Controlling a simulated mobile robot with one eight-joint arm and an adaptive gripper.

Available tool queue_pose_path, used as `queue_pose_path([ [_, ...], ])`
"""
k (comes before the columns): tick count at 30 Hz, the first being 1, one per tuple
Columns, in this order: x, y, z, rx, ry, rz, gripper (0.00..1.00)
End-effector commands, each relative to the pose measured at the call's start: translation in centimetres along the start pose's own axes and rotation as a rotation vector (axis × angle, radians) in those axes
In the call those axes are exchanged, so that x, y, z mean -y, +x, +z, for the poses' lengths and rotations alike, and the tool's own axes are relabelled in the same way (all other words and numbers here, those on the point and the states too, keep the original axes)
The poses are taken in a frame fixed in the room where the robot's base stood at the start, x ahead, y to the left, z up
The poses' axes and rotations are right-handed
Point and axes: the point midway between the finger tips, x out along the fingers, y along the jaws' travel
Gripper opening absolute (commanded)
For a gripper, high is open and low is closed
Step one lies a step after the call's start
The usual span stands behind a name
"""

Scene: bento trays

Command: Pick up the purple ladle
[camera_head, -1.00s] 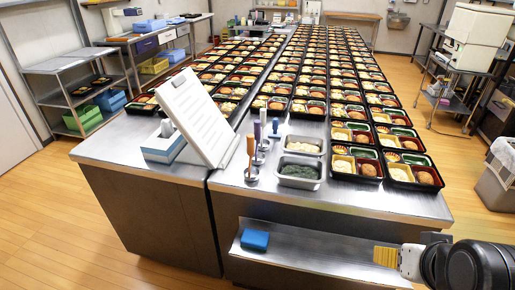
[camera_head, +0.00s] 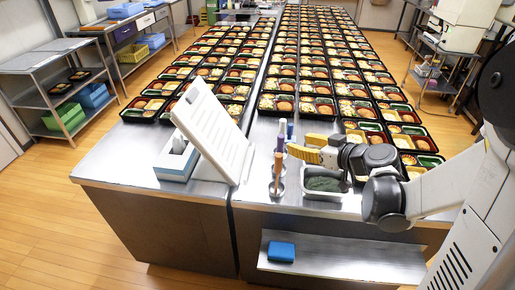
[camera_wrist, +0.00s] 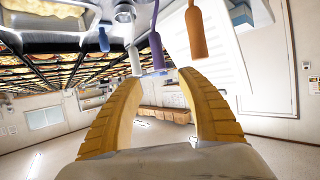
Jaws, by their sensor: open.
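The purple ladle (camera_wrist: 156,50) stands with its handle between an orange-handled ladle (camera_wrist: 196,32) and a white-handled one (camera_wrist: 134,55) in the wrist view, which looks upside down. A blue-handled one (camera_wrist: 103,38) is further left. My gripper (camera_wrist: 161,77) is open and empty, its two yellow fingers spread on either side of the purple handle's line in the picture. The handle's end shows near the fingertips; I cannot tell the depth gap. In the head view the purple handle (camera_head: 282,131) shows just left of my gripper (camera_head: 289,149), partly crowded by the other handles.
A tilted white board (camera_head: 212,130) stands left of the ladles. A metal pan of dark green food (camera_head: 323,184) lies below my wrist. Rows of bento trays (camera_head: 245,78) fill the counter behind. A blue block (camera_head: 281,251) lies on the lower shelf.

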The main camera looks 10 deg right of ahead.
Motion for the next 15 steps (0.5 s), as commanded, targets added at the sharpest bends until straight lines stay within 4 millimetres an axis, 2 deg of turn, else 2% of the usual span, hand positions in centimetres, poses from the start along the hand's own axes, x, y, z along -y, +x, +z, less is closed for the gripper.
queue_pose_path([
  [9,0.1,4.7,0.3,-0.001,-0.002,-0.004,0.46],
  [15,0.1,6.4,0.5,0.0,-0.002,-0.002,0.46],
])
